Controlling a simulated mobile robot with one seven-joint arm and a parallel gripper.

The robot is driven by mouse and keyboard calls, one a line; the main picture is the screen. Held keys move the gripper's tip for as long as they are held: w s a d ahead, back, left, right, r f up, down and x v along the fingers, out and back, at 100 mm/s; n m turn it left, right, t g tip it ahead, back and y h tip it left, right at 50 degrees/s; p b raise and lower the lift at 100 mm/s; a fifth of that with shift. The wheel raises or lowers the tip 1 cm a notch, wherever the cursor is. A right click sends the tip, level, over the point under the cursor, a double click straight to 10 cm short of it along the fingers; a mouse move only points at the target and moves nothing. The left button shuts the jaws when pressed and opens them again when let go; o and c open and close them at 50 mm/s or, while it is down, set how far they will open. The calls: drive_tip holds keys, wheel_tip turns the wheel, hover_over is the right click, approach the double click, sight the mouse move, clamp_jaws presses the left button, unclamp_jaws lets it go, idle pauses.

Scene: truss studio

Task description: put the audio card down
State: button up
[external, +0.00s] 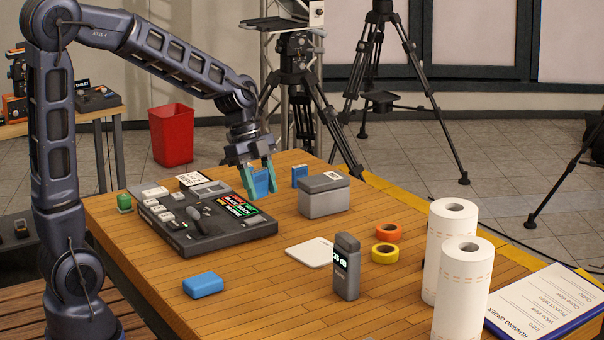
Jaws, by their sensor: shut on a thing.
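My gripper (258,172) points down over the wooden table (230,303), with its teal fingers shut on a small upright blue card (260,184), which I take for the audio card. The card appears just above or behind the back right part of the dark control console (215,238). I cannot tell whether its lower edge touches anything. A second small blue piece (299,175) stands on the table to the right of my gripper, behind the grey box.
A lidded grey box (324,197) stands right of my gripper. Nearer are a white coaster (310,252), a dark handheld meter (346,268), orange (388,232) and yellow (385,253) tape rolls, paper rolls (463,290) and a blue block (203,285). The front middle is clear.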

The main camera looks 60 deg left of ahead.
drive_tip(key=w+a+r+n, duration=0.1)
drive_tip(key=w+a+r, duration=0.25)
drive_tip(key=w, duration=0.55)
drive_tip(key=w+a+r, duration=0.3)
drive_tip(key=w+a, duration=0.1)
drive_tip(key=w, duration=0.5)
wheel_tip(320, 180, up, 3)
drive_tip(key=n, duration=0.1)
hover_over(331, 179)
drive_tip(key=a, duration=0.1)
drive_tip(key=shift+t, duration=0.4)
drive_tip(key=f, duration=1.9)
drive_tip(key=shift+s+a+f, duration=0.15)
drive_tip(key=shift+s+f, duration=0.1)
drive_tip(key=shift+s, duration=0.1)
drive_tip(key=shift+f, duration=0.15)
drive_tip(key=o, duration=1)
